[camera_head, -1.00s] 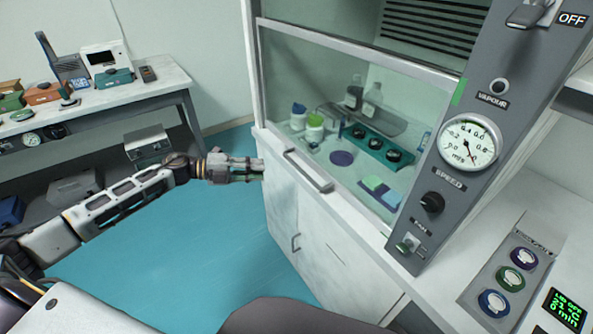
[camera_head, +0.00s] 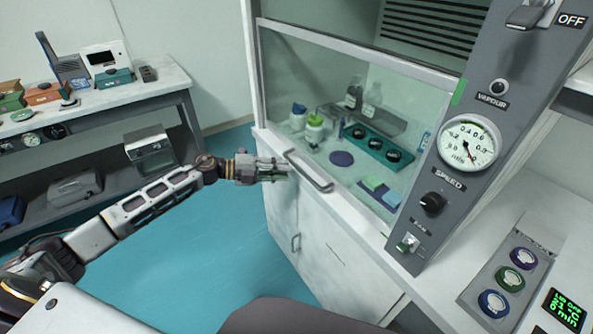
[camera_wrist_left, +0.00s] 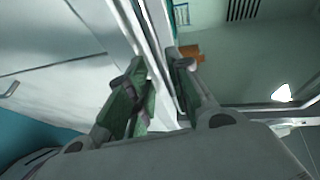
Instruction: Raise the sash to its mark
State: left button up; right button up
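The sash (camera_head: 350,105) is a clear pane in a pale frame on the front of the fume hood, and it is down. A grey bar handle (camera_head: 309,171) is fixed along its lower edge. A green mark (camera_head: 458,92) is on the right post, near the sash's top rail. My left gripper (camera_head: 285,172) is just left of the handle's left end, level with it. In the left wrist view its green-padded fingers (camera_wrist_left: 162,85) are apart, with a pale rail beyond them. I cannot tell whether they touch the handle. My right gripper is not in view.
Behind the glass are bottles (camera_head: 372,100), a teal rack (camera_head: 378,143) and sponges. The control post carries a round gauge (camera_head: 469,144), a speed knob (camera_head: 433,203) and an OFF switch. A bench (camera_head: 130,95) stands at the left. The teal floor (camera_head: 190,255) between is clear.

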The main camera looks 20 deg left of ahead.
aim_at(299, 170)
pick_arm(q)
jog(key=shift+x, duration=2.65)
grip_shut()
